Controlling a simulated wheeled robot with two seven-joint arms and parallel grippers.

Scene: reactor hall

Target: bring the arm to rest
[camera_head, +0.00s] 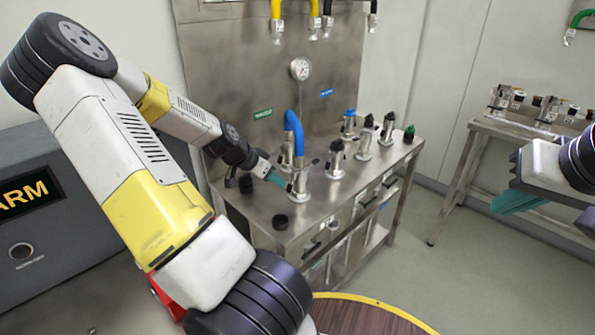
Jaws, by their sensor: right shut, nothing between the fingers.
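My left arm (140,190) reaches in from the left, yellow and white, bent at the elbow and extended over the steel bench. My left gripper (277,179), with teal fingertips, is low beside a steel fitting (300,183) near the bench's left end. Whether its fingers are apart or touch the fitting is too small to tell. My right gripper (519,200) is at the right edge, in the air away from the bench. Its teal fingers are shut and empty.
A steel panel with a gauge (300,69) stands behind. A second table (515,128) is at right. Open floor lies between.

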